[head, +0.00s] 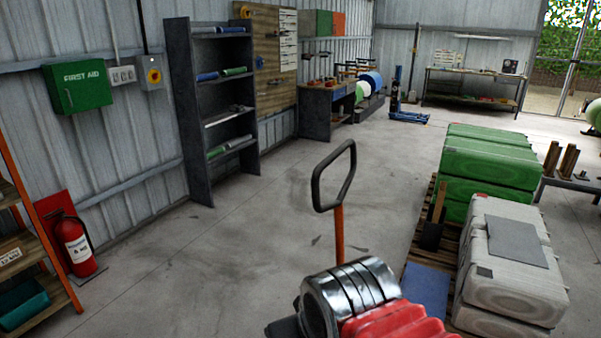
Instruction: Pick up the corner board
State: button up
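Nothing in the head view is clearly marked as the corner board. Two upright brown board pieces (569,161) stand on a low dark bench at the right edge and may be corner boards. Another narrow brown upright piece (440,201) stands by the pallet, with a dark plate at its foot; I cannot tell if it is one. Part of my arm, silver and red, shows at the bottom centre. My gripper's fingers are not in view, so what they hold is hidden.
Green sacks (490,160) and white sacks (512,270) are stacked at the right. A pallet-truck handle (335,180) rises in the middle. A dark shelf (187,120) and a fire extinguisher (75,245) stand at the left. The floor (235,240) between is clear.

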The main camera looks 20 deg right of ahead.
aim_at(441, 197)
jog(key=z, duration=1.65)
